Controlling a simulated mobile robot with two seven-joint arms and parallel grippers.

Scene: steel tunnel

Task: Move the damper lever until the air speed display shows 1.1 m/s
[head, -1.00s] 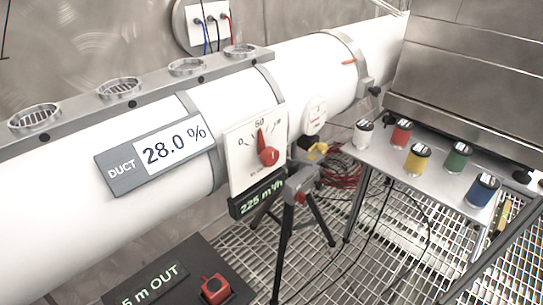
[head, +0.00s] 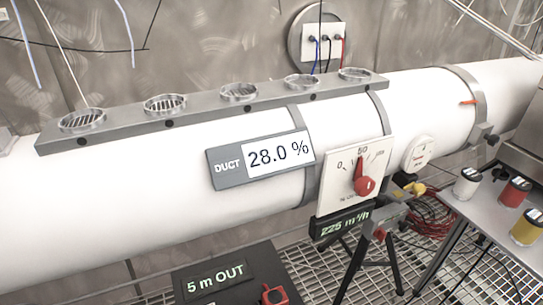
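No display reading in m/s is in view. A small orange lever-like piece (head: 468,102) sticks out at the grey band around the white duct, at the right; I cannot tell whether it is the damper lever. A white dial panel (head: 345,190) in front of the duct has a red pointer near 50 and a red knob (head: 364,186). Below it a dark display (head: 345,224) reads 225 m³/h. A grey display (head: 262,159) marked DUCT reads 28.0 %. Neither gripper is in view.
The white duct (head: 80,215) runs across the view, with several round vents on a grey rail (head: 205,108). A black box (head: 225,280) reads 5 m OUT and has a red part. A tripod stands on the grating. A table (head: 485,225) at right holds coloured pots.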

